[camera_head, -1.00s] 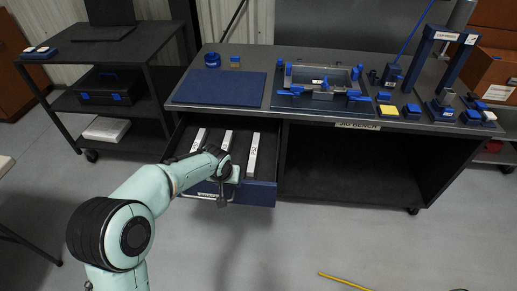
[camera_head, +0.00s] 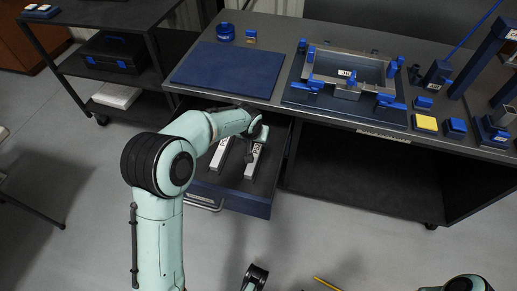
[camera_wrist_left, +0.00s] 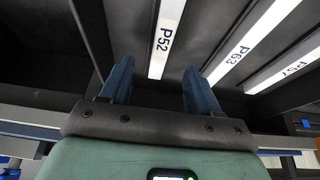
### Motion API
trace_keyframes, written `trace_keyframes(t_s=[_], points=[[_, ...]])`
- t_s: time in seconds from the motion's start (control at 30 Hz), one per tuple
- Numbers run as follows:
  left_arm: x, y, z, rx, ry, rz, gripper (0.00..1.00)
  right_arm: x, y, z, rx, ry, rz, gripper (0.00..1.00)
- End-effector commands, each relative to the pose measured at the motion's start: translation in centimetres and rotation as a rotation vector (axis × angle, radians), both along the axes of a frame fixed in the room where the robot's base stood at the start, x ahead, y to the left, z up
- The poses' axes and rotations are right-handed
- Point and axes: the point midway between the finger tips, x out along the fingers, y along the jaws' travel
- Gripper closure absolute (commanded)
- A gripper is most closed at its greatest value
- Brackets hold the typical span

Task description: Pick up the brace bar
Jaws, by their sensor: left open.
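Several pale bars lie in the pulled-out drawer (camera_head: 230,195) under the bench, and I cannot tell which is the brace bar. In the head view, one bar (camera_head: 220,156) is left of another (camera_head: 254,160); my left arm hides part of the drawer. In the left wrist view the labels read P52 (camera_wrist_left: 165,38), P63 (camera_wrist_left: 240,50) and P57 (camera_wrist_left: 290,70). My left gripper (camera_wrist_left: 158,78) is open and empty, over the drawer. The P52 bar shows ahead between its fingertips, apart from them; P63 and P57 are farther right. My right gripper does not show clearly.
On the bench are a blue mat (camera_head: 228,68), a jig with blue clamps (camera_head: 345,76) and a yellow block (camera_head: 426,123). A dark shelf cart (camera_head: 120,55) stands left. The drawer's side walls bound the bars. The open shelf right of the drawer looks empty.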

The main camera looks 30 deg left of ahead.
Motion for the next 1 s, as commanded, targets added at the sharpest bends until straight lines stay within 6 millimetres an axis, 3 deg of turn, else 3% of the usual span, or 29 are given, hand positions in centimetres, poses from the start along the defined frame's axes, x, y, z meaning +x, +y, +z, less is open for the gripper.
trace_keyframes(t_s=[0.1, 0.47, 0.7, 0.97, 1.0], points=[[0.8, 0.2, -2.2, 0.0, 0.002, 0.0, 0.38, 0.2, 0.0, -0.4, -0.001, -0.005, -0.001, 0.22], [1.5, 0.6, -4.7, 0.001, 0.001, 0.0, 0.38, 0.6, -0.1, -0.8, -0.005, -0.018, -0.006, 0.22], [2.4, 1.1, -8.2, 0.0, 0.001, 0.0, 0.38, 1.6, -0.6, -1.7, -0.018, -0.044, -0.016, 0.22], [2.7, 1.1, -8.6, 0.0, -0.001, 0.0, 0.38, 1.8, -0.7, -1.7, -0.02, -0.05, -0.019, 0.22], [2.7, 1.1, -8.6, 0.0, -0.001, 0.0, 0.45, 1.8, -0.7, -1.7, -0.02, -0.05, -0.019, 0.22]])
